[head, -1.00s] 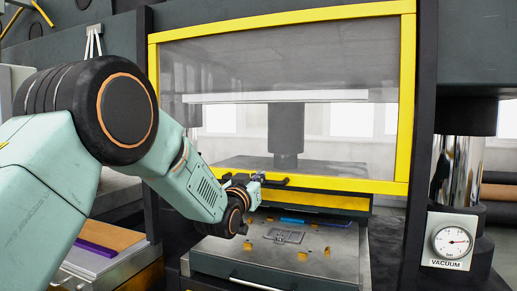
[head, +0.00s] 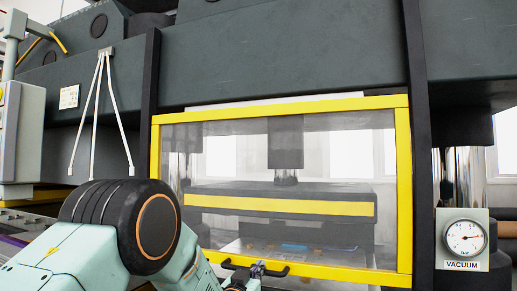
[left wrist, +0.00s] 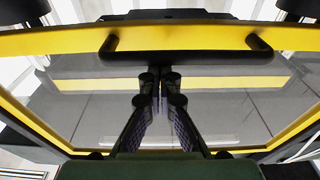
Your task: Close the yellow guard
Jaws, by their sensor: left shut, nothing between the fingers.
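The yellow guard (head: 405,190) is a yellow frame with a clear pane across the front of the press. It also shows in the left wrist view (left wrist: 75,42). Its lower bar, with a black handle (head: 277,272), is near the bottom of the head view. My left gripper (head: 258,269) is at the middle of this handle, shut and empty. In the left wrist view the fingers (left wrist: 160,80) point at the handle bar (left wrist: 205,57); I cannot tell if they touch it. The space under the lower bar is mostly out of view. My right gripper is not in view.
Dark posts (head: 418,130) stand on both sides of the guard. A vacuum gauge (head: 463,238) is on the right. Behind the pane are a yellow-striped beam (head: 280,206) and a tray with small parts. A control box (head: 20,135) stands at the left.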

